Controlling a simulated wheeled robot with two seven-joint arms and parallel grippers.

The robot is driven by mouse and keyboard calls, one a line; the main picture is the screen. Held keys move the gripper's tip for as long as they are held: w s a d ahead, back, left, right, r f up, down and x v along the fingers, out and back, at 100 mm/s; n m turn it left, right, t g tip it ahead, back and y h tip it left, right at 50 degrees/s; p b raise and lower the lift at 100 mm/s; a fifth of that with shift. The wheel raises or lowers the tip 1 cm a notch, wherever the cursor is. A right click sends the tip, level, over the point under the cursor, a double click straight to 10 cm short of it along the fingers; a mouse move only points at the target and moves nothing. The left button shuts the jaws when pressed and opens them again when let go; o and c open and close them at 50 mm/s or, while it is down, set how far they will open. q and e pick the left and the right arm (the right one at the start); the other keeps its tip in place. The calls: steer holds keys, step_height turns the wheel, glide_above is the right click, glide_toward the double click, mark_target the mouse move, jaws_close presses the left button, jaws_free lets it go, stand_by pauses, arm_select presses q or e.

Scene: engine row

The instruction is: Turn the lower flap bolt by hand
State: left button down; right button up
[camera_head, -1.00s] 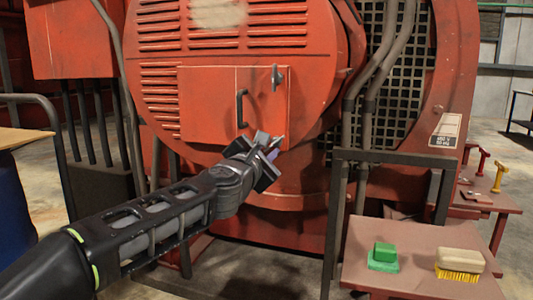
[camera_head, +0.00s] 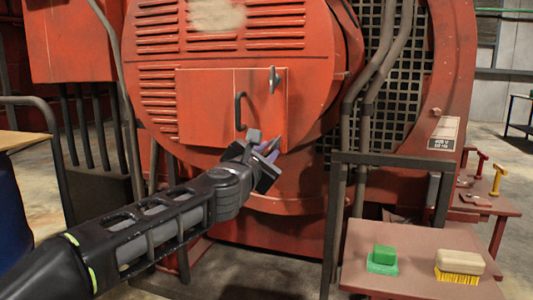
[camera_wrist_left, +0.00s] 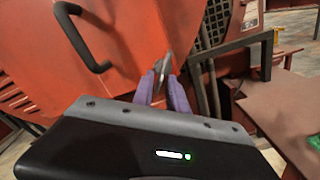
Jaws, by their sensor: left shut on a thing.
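The lower flap bolt (camera_wrist_left: 163,63) is a small grey metal piece at the lower right corner of the red flap (camera_head: 208,105). My left gripper (camera_head: 268,153) is at that corner, shut on the lower flap bolt. In the left wrist view its purple fingers (camera_wrist_left: 163,86) close around the bolt's grey handle. In the head view the gripper hides most of the lower bolt. The upper flap bolt (camera_head: 273,79) stands upright at the flap's upper right. The flap's black handle (camera_head: 239,111) is left of the bolts. My right gripper is not in view.
A small red table (camera_head: 360,240) at the lower right bears a green block (camera_head: 383,260) and a yellow-bristled brush (camera_head: 459,266). A dark metal frame (camera_head: 395,160) and grey pipes stand right of the flap. A blue drum (camera_head: 12,215) is at the left.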

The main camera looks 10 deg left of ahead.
arm_select(q)
steer(key=shift+r, duration=0.2)
stand_by(0.6)
steer(key=c, duration=1.6)
jaws_free()
steer(key=shift+w+f, duration=0.1)
steer(key=shift+f, duration=0.05)
steer(key=s, duration=0.7)
steer(key=shift+s+a, duration=0.25)
steer(key=shift+s, duration=0.15)
